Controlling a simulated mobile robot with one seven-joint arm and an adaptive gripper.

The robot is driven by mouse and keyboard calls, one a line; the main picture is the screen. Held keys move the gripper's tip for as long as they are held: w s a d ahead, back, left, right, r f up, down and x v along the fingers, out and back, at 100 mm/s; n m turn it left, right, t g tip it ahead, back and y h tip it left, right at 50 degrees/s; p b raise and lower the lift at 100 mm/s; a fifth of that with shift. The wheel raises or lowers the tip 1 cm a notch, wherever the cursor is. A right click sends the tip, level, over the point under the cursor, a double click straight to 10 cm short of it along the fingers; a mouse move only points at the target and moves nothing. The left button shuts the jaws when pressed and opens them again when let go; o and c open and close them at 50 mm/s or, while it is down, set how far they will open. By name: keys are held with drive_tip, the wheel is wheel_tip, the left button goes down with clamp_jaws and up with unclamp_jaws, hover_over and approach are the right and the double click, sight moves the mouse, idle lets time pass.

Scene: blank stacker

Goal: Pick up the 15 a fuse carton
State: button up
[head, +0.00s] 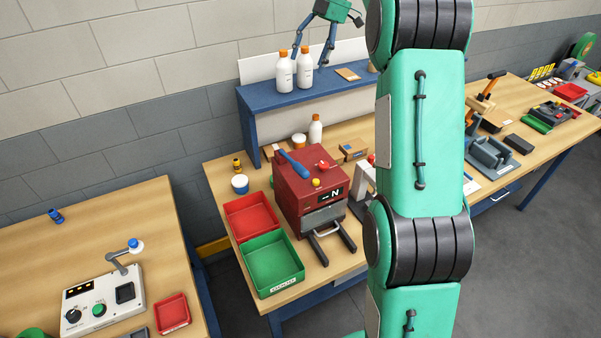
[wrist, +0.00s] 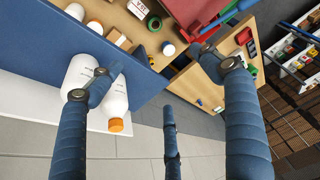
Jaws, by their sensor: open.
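The 15 A fuse carton (wrist: 138,9) is a small cardboard box with a white label, upside down at the top edge of the wrist view. It lies on the wooden bench beside a green roll (wrist: 154,23). I cannot make it out in the head view, where the red machine seems to hide it. My gripper (head: 312,55) is open and empty above the blue shelf, apart from the carton. Its spread blue fingers (wrist: 158,72) also show in the wrist view, one overlapping the white bottles in the picture.
Two white bottles with orange caps (head: 284,75) stand on the blue shelf (head: 265,97) under my gripper. The red machine (head: 307,190) stands mid-bench, with a red bin (head: 229,205) and a green bin (head: 249,252) to its left.

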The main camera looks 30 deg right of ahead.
wheel_tip(320, 180, down, 31)
drive_tip(key=d, duration=0.1)
drive_tip(key=shift+w+d+f+n, duration=0.2)
drive_tip(key=shift+w+n, duration=0.1)
drive_tip(key=shift+w, duration=0.15)
drive_tip(key=shift+b+x, duration=0.6)
drive_tip(key=shift+x, duration=3.7)
drive_tip(key=shift+a, duration=0.15)
drive_tip(key=shift+b+x, duration=0.5)
drive_tip(key=shift+x, duration=2)
drive_tip(key=c, duration=1.3)
